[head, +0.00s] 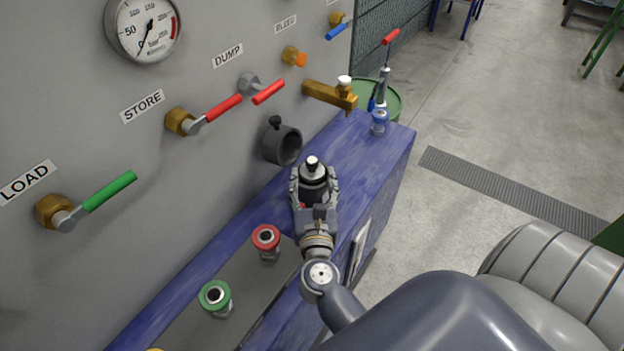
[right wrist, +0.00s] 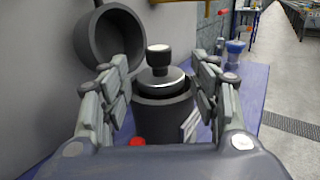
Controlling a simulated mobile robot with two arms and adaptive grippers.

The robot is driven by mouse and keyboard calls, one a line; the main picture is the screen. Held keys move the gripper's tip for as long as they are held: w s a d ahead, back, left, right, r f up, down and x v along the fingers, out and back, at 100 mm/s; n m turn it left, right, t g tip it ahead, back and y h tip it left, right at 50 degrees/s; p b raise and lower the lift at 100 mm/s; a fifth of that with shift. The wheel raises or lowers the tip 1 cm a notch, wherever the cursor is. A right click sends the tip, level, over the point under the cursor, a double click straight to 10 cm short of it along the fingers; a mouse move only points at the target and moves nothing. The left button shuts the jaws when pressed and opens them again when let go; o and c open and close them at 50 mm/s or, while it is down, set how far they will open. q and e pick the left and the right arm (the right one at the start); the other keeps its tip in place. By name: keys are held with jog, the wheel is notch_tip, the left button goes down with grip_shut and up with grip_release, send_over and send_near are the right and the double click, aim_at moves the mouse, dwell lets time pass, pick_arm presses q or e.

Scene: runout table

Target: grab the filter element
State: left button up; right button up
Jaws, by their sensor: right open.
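The filter element (head: 313,172) appears to be the dark upright cylinder with a silver collar and a black, pale-topped knob, on the blue bench. It also shows in the right wrist view (right wrist: 163,108), in the middle. My right gripper (head: 314,187) is open, with one finger on each side of the cylinder. In the right wrist view small gaps seem to show beside it, and I cannot tell whether a finger touches. The lower part of the cylinder is hidden by my gripper. My left gripper is not in view.
A dark round housing (head: 282,145) is fixed on the grey panel, left of my gripper. A brass tap (head: 330,94) sticks out beyond it. Red (head: 266,238) and green (head: 215,295) ringed fittings stand nearer on the blue bench (head: 385,150). Lever valves line the panel.

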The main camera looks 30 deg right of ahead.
aim_at(312, 169)
jog(key=p+x, duration=0.1)
jog(key=x, duration=0.1)
jog(key=p+x, duration=0.1)
jog(key=x, duration=0.1)
jog(key=shift+w+r, duration=0.1)
jog(key=shift+r, duration=0.3)
jog(key=shift+w+d+f, duration=0.2)
jog(key=shift+w+d, duration=0.1)
jog(key=shift+w, duration=0.1)
jog(key=shift+s, duration=0.1)
jog(key=shift+a+r, duration=0.1)
jog(key=c, duration=0.9)
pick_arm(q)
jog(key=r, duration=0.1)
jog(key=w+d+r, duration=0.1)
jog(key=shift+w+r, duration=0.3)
pick_arm(e)
jog(key=c, duration=0.3)
